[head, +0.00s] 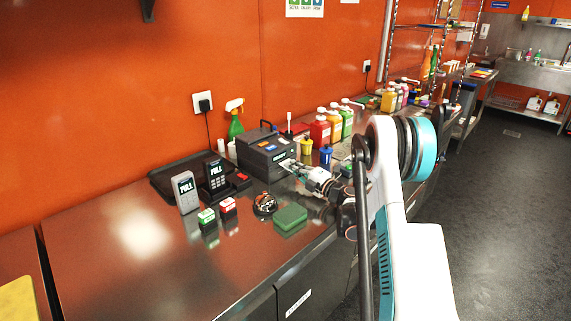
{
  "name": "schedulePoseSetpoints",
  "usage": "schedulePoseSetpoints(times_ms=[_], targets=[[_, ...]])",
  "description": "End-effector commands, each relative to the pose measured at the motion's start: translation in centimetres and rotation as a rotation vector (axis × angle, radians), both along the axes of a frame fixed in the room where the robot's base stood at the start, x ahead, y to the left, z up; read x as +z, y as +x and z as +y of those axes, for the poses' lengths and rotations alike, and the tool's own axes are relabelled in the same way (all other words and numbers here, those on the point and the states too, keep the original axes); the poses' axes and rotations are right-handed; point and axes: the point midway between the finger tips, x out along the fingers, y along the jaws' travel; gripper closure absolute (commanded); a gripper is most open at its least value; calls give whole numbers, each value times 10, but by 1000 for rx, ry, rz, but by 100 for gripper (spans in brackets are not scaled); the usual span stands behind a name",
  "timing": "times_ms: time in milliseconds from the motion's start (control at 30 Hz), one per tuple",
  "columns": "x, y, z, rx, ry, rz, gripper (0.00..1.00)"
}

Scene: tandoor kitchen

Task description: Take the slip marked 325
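A black box-shaped device (267,163), which looks like a printer, stands on the steel counter near the wall. A small pale piece (287,163) shows at its right front side and may be a slip. It is too small for me to read any number on it. My gripper (296,169) reaches in from the right, with its tips at or very close to this pale piece. I cannot tell whether it touches it, or whether the fingers are open or shut.
A green block (290,219) lies near the counter's front edge. Colored bottles (320,131) line the back. The counter's left part (130,245) is clear.

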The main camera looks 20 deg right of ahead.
Motion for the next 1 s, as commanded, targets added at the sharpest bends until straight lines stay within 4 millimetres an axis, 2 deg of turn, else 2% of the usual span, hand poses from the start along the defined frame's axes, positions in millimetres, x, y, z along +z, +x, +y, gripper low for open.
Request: schedulePoseSetpoints(times_ms=[1000], targets=[[-3,-34,-12,0,0,0,100]])
